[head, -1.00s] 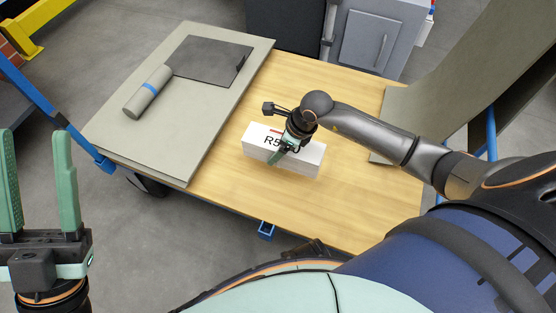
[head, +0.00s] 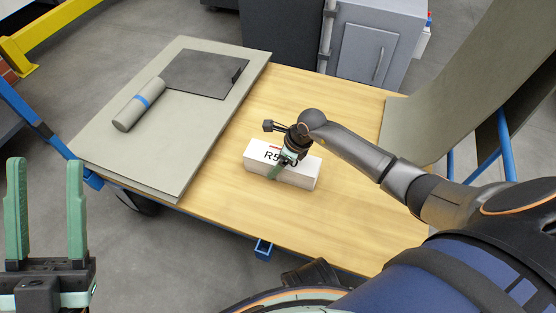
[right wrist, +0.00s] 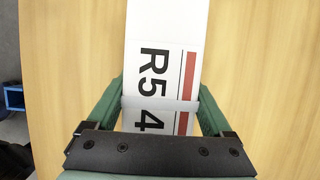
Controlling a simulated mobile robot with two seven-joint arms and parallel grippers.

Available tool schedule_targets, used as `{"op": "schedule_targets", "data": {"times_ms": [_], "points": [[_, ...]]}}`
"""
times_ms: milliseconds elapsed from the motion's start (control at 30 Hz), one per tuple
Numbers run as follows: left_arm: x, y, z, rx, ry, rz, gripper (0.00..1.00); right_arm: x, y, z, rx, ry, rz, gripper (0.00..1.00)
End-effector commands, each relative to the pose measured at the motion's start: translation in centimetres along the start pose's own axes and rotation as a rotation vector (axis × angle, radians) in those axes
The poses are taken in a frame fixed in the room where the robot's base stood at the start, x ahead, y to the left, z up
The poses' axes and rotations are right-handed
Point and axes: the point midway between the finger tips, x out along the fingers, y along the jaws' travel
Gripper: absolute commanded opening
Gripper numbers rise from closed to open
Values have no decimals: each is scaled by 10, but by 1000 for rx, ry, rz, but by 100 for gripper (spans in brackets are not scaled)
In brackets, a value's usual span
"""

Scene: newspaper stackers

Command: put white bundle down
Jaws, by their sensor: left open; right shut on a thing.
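The white bundle (head: 301,174) is a long white block with black lettering and a red stripe on top. It is at the wooden table top (head: 340,217), near its middle; whether it rests on the wood or is just above it I cannot tell. My right gripper (head: 282,166) is shut on it, one finger on each long side. The right wrist view shows the bundle (right wrist: 163,60) between the green fingers (right wrist: 160,105), with a pale band across it. My left gripper (head: 45,215) is open and empty at the lower left, away from the table.
A curved grey sheet (head: 450,90) stands at the right. Bare wood surrounds the bundle. A grey cabinet (head: 365,48) stands behind.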

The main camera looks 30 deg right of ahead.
Motion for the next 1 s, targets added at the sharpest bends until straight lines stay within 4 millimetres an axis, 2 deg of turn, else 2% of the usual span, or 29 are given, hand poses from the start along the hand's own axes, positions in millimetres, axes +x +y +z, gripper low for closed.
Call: {"op": "schedule_targets", "data": {"times_ms": [200,233,333,667,767,1000], "points": [[0,0,0,-2,0,-3,50,-2,-1,2,-1,-6,-3,0],[0,0,0,-2,0,-3,50,0,0,-1,0,2,0,87],[0,-1,-1,-2,0,-3,50,0,0,-1,1,2,0,98],[2,-3,-3,1,0,-1,50,-6,0,0,0,2,-1,100],[8,-7,-9,-3,1,-3,50,-20,-1,1,0,2,-2,100],[26,-20,-32,-21,20,-13,50,-73,-1,1,-2,4,-3,100]]}}
